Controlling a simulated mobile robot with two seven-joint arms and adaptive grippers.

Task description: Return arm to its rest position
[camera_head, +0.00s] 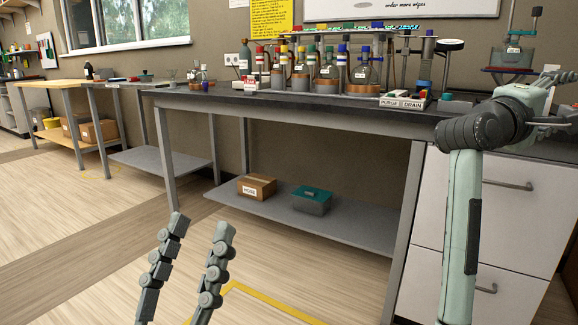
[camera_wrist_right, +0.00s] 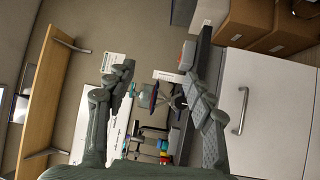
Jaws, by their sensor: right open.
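My left gripper (camera_head: 201,228) is in the lower left of the head view, with its two fingers pointing up and spread apart over the floor. Nothing is between them. My right arm rises at the right side of the head view, in front of the white drawers. My right gripper (camera_head: 552,96) is at the right edge, level with the bench top and partly cut off by the frame. In the right wrist view its fingers (camera_wrist_right: 157,80) are spread, with no held object between them. The bench with bottles shows beyond them.
The dark-topped bench (camera_head: 290,104) carries bottles, a rack and a purge/drain box (camera_head: 404,101). A flask on a stand (camera_head: 513,57) is close to my right gripper. A carton (camera_head: 256,187) and a teal-lidded bin (camera_head: 311,200) sit on the lower shelf. The floor at left is clear.

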